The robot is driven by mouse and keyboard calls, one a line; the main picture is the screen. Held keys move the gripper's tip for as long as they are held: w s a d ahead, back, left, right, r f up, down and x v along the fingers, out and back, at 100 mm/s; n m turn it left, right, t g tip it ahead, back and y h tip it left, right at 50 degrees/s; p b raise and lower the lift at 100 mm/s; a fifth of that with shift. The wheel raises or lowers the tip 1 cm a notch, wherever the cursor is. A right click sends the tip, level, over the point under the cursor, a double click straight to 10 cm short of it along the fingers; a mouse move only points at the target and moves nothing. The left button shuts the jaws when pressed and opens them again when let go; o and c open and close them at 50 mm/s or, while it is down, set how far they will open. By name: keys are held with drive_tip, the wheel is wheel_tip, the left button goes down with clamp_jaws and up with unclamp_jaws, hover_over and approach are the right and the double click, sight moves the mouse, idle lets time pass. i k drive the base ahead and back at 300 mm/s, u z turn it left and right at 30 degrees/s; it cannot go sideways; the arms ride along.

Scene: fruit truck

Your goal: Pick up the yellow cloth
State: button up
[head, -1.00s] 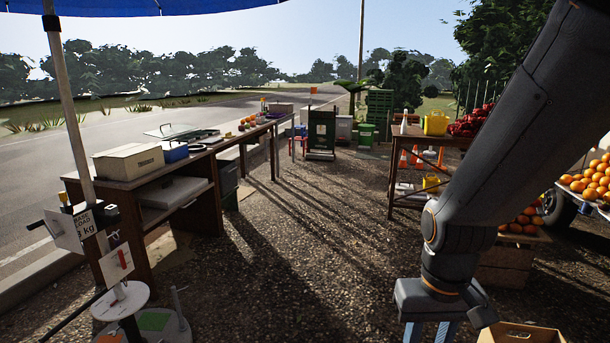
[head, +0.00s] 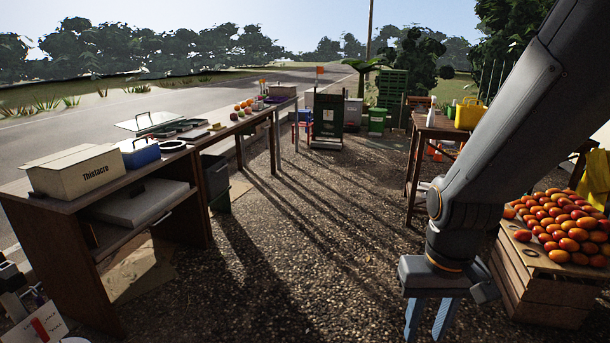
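A bright yellow, draped, cloth-like thing (head: 593,180) shows at the far right edge, behind the crate of orange fruit; it is partly cut off by the frame. A small flat yellow thing (head: 216,127) lies on the long table at left, too small to tell what it is. My gripper (head: 428,320) hangs at the bottom right with its two blue fingers apart and pointing down. Nothing shows between them. It is over the gravel, left of the fruit crate and apart from both yellow things.
A wooden crate (head: 540,295) heaped with orange-red fruit stands close to my gripper's right. A long wooden table (head: 178,215) runs along the left with a labelled box (head: 77,170). A second table (head: 440,132) at right holds a yellow container (head: 469,114). The gravel between is clear.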

sight(216, 127)
drive_tip(key=i, duration=9.9)
drive_tip(key=u, duration=1.55)
